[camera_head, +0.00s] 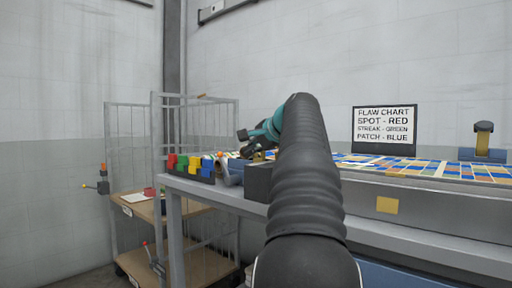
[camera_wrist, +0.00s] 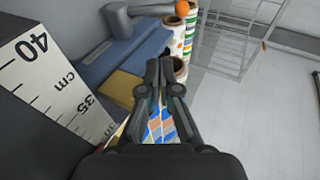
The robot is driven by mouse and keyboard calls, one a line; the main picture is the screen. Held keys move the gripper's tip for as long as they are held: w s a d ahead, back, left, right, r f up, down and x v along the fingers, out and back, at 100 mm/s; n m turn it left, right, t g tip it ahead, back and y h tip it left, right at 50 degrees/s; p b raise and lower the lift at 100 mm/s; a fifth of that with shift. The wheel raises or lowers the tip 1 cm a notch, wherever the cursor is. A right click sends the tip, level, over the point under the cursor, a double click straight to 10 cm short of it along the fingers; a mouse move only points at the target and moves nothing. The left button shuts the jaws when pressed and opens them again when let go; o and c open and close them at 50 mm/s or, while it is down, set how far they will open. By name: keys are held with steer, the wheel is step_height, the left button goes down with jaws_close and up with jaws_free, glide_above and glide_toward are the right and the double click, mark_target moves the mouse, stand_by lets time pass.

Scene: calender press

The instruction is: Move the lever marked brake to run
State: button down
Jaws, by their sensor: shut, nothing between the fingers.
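No label reading brake or run is legible in either view. The wrist view shows a grey lever arm with an orange ball knob (camera_wrist: 182,8) at the top edge, beyond my fingertips. In the head view, a lever with an orange knob (camera_head: 84,186) sticks out from a dark box on the left cage trolley. Another lever with a red knob (camera_head: 146,243) is low on the nearer trolley. My gripper (camera_wrist: 165,66) is shut and empty, apart from the orange-knobbed lever. In the head view it is partly hidden behind my arm.
A long grey bench (camera_head: 425,228) carries a patterned sheet (camera_head: 425,168), coloured blocks (camera_head: 190,165) and a flaw chart sign (camera_head: 384,130). Upright rolls (camera_wrist: 190,35) and a centimetre scale (camera_wrist: 55,85) show near my gripper. Cage trolleys (camera_head: 128,150) stand left.

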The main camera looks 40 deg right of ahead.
mark_target(233, 177)
steer(key=w+f, duration=0.1)
steer(key=w+a+f, duration=0.1)
steer(key=w, duration=0.1)
steer(key=w+f+b, duration=0.1)
steer(key=w, duration=0.1)
steer(key=shift+w+a, duration=0.2)
steer(key=shift+a, duration=0.05)
steer(key=shift+w+a+f, duration=0.1)
steer(key=shift+w+a, duration=0.2)
steer(key=shift+d, duration=0.1)
